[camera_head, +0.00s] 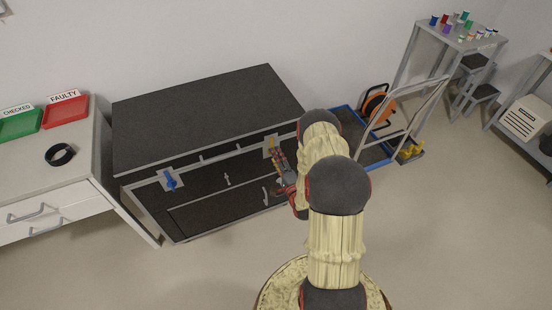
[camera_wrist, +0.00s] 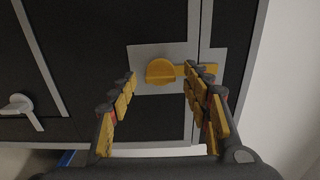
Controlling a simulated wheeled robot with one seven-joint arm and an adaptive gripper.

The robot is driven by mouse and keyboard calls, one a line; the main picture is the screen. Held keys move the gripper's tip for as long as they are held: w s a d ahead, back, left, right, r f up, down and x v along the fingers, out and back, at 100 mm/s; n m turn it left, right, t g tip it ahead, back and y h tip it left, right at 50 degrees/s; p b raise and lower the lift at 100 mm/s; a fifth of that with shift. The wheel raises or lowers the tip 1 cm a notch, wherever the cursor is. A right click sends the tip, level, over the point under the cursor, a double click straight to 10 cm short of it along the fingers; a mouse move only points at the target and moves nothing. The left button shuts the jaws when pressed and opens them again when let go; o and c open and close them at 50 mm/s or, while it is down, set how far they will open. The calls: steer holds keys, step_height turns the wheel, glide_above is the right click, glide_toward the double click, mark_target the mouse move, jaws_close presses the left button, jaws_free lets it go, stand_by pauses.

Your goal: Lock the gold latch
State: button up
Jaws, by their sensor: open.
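The gold latch (camera_wrist: 160,71) is a rounded knob on a light grey plate on the dark cabinet front. A gold bar runs right from the knob, across the seam toward a second plate, partly hidden by my right finger. In the head view, the latch's gold part (camera_head: 269,146) shows at the upper right of the cabinet front. My gripper (camera_wrist: 161,84) is open, with its yellow finger pads on either side of the knob. I cannot tell whether a finger touches the bar. My gripper also shows in the head view (camera_head: 281,163), close to the latch.
A blue latch (camera_head: 171,180) sits at the left of the dark cabinet (camera_head: 205,105). A small grey handle (camera_wrist: 20,107) is in the wrist view. Left stands a white drawer unit (camera_head: 85,195) with trays; right, a cart (camera_head: 374,153). The floor in front is clear.

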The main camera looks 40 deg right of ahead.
steer(key=v, duration=1.2)
stand_by(0.3)
